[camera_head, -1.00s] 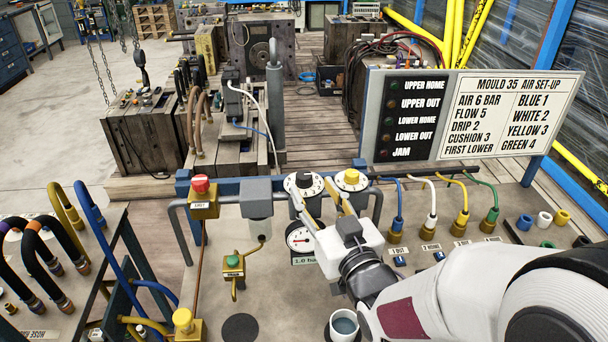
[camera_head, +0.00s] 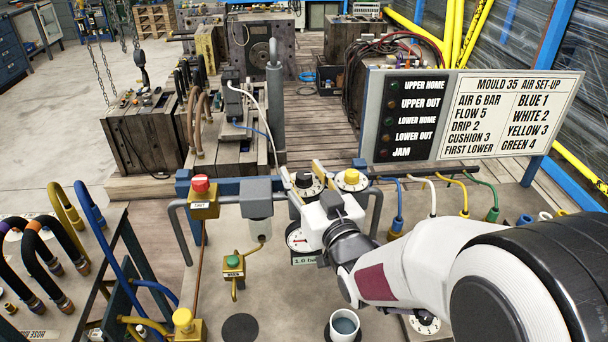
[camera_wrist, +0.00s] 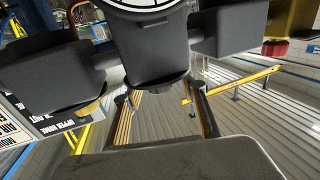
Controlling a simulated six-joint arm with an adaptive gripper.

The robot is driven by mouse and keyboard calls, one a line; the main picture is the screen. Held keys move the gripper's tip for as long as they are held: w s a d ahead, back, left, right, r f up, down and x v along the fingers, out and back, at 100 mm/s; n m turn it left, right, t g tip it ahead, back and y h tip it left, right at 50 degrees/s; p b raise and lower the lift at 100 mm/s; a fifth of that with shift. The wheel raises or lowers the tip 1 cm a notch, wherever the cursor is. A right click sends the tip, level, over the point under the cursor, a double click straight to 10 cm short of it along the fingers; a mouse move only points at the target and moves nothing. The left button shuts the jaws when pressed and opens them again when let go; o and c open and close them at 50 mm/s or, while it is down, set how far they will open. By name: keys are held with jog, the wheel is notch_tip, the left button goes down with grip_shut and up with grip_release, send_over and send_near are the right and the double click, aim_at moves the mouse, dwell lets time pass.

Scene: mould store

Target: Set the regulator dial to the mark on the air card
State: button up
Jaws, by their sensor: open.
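The regulator dial (camera_head: 304,183), a black knob on a white scale, sits on the panel left of a yellow knob (camera_head: 351,178). My gripper (camera_head: 303,172) is open, its tan fingers on either side of the dial; I cannot tell if they touch it. In the wrist view, which is upside down, the fingers (camera_wrist: 165,95) flank the lower end of the dark regulator body (camera_wrist: 150,50). The air card (camera_head: 512,115) reads "AIR 6 BAR". The round gauge (camera_head: 297,238) is partly hidden by my gripper; its label reads 1.0 bar. The dial's setting is too small to read.
A red button (camera_head: 200,184) stands left of the dial. Blue, white, yellow and green hoses (camera_head: 465,195) rise at the right. A cup (camera_head: 344,326) stands on the bench front. A lamp board (camera_head: 408,115) is beside the card.

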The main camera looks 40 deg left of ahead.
jog(key=c, duration=1.1)
jog(key=shift+m+t+h, duration=1.9)
jog(key=shift+t, duration=0.4)
jog(key=shift+m+t+h, duration=0.8)
jog(key=shift+m+h, duration=0.1)
jog(key=shift+h, duration=0.2)
jog(key=shift+m+t+h, duration=0.65)
jog(key=shift+m+h, duration=0.5)
jog(key=shift+h, duration=0.55)
jog(key=shift+m+t+h, duration=0.65)
jog(key=shift+m+h, duration=0.5)
jog(key=shift+h, duration=0.55)
jog(key=shift+m+h, duration=0.4)
jog(key=shift+h, duration=0.2)
jog(key=o, duration=1.1)
